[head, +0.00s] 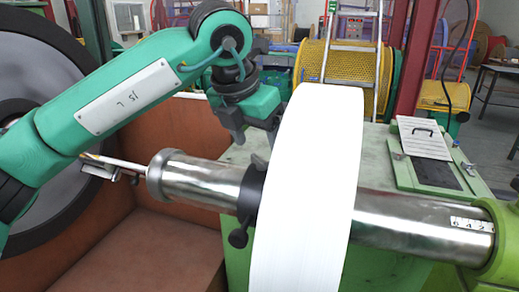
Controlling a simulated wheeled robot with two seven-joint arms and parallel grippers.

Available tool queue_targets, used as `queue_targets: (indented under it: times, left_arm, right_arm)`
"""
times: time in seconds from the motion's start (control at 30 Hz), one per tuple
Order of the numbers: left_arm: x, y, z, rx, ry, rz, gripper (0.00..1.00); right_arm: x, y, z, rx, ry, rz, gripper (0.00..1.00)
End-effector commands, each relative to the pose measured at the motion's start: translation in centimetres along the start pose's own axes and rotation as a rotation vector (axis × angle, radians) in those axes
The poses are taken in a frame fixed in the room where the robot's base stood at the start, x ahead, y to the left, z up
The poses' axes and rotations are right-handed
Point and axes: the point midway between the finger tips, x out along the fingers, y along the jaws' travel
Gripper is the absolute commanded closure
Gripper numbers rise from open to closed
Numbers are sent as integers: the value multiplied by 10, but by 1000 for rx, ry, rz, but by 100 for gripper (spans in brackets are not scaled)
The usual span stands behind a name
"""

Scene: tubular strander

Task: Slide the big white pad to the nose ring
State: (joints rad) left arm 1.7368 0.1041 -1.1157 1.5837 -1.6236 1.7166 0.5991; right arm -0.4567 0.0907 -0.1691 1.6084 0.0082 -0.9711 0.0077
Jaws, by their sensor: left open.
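The big white pad (306,200) is a wide white disc on a steel shaft (415,219), standing upright around it. A black collar with a knob (247,205) sits on the shaft against or close to the pad's left face. The shaft's left end carries a steel flange (157,177), which may be the nose ring; I cannot tell for sure. My left gripper (252,139) is open and empty, pointing down above the shaft, just left of the pad's upper part. The pad hides part of the shaft and whatever lies behind it. My right gripper is not in view.
A green housing (498,245) holds the shaft's right end. A green cabinet (382,150) stands behind the pad. A large dark wheel (70,60) fills the left side. A brown box-like recess (150,250) lies below the shaft. A ladder and yellow drum (340,72) stand farther back.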

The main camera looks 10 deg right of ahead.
Motion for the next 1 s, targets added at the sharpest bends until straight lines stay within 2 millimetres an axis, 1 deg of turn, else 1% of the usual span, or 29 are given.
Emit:
queue_targets:
  times: [0.03,0.1,0.3,0.4,0.5,0.63,0.87,0.93,1.0]
  left_arm:
    - [-12,0,1,-1,-4,1,33]
    - [-29,0,0,0,-4,2,33]
    - [-73,1,0,-1,-3,1,33]
    - [-89,1,0,-1,-2,2,33]
    - [-100,1,0,-2,-2,1,33]
    - [-106,1,0,-1,-1,0,33]
    - [-106,1,0,-1,0,0,33]
    - [-106,1,0,-1,0,0,33]
    - [-106,1,0,-1,0,0,33]
  right_arm:
    - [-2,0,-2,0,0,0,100]
    - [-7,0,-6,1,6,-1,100]
    - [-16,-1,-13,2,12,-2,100]
    - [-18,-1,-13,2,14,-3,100]
    - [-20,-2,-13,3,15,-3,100]
    - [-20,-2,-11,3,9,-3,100]
    - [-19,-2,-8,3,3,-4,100]
    - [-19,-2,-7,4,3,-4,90]
    - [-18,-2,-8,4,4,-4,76]
